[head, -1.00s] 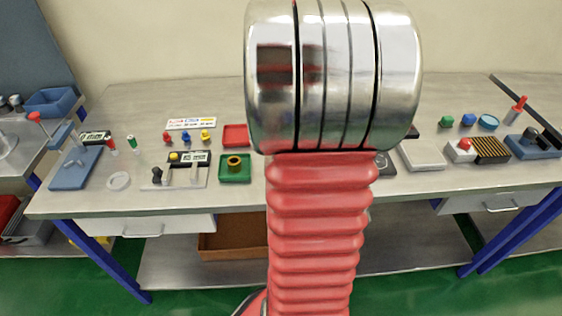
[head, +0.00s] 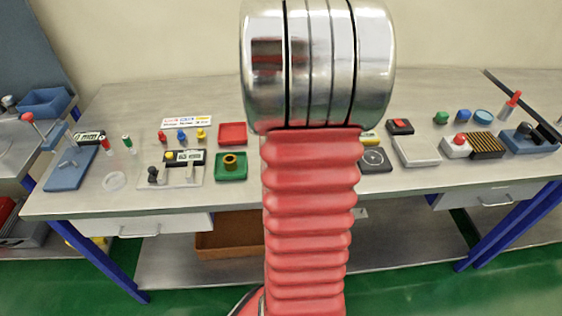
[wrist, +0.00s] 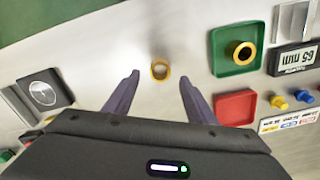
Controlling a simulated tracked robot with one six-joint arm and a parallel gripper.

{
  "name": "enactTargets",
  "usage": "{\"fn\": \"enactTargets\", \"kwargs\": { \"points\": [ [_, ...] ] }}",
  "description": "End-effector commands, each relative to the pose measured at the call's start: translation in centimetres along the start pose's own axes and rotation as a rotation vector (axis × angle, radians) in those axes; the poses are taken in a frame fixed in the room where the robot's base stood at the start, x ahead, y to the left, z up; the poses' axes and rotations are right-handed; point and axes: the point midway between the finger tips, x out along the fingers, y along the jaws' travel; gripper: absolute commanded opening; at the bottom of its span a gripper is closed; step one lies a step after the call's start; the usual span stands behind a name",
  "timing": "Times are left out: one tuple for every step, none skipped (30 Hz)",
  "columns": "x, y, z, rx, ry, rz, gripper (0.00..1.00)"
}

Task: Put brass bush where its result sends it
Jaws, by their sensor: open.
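One brass bush (wrist: 160,70) stands on the bare table, seen from above in the wrist view. In the head view my arm hides that spot. My gripper (wrist: 158,76) is open, with its dark fingers on either side of the bush in the picture; I cannot tell how far above it they are. Another brass bush (wrist: 243,53) sits in the green tray (wrist: 222,68); that bush (head: 230,160) and the tray (head: 219,176) also show in the head view. A gauge with a display (wrist: 296,58) stands beside the tray. The red tray (head: 233,133) looks empty.
Red, blue and yellow pegs (head: 181,136) stand by a label card (head: 187,122). Bare table surrounds the loose bush.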

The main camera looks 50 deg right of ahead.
Motion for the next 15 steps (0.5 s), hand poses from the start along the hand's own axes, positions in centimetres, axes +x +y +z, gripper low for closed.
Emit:
{"fn": "enactTargets", "kwargs": {
  "points": [
    [0.0, 0.0, 0.0, 0.000, 0.000, 0.000, 0.51],
    [0.0, 0.0, 0.0, 0.000, 0.000, 0.000, 0.51],
    [0.0, 0.0, 0.0, 0.000, 0.000, 0.000, 0.51],
    [0.0, 0.0, 0.0, 0.000, 0.000, 0.000, 0.51],
    [0.0, 0.0, 0.0, 0.000, 0.000, 0.000, 0.51],
    [0.0, 0.0, 0.0, 0.000, 0.000, 0.000, 0.51],
    [0.0, 0.0, 0.0, 0.000, 0.000, 0.000, 0.51],
    [0.1, 0.0, 0.0, 0.000, 0.000, 0.000, 0.51],
    [0.2, 0.0, 0.0, 0.000, -0.001, 0.000, 0.51],
    [0.3, 0.0, 0.0, -0.001, -0.001, 0.000, 0.51],
    [0.5, 0.0, 0.1, -0.001, -0.002, 0.001, 0.51],
    [0.9, 0.0, 0.1, -0.001, -0.002, 0.001, 0.51],
    [1.2, 0.0, 0.1, -0.001, -0.002, 0.001, 0.51],
    [1.6, 0.0, 0.1, -0.001, -0.003, 0.001, 0.51],
    [2.2, 0.0, 0.1, -0.001, -0.004, 0.002, 0.51]
  ]
}}
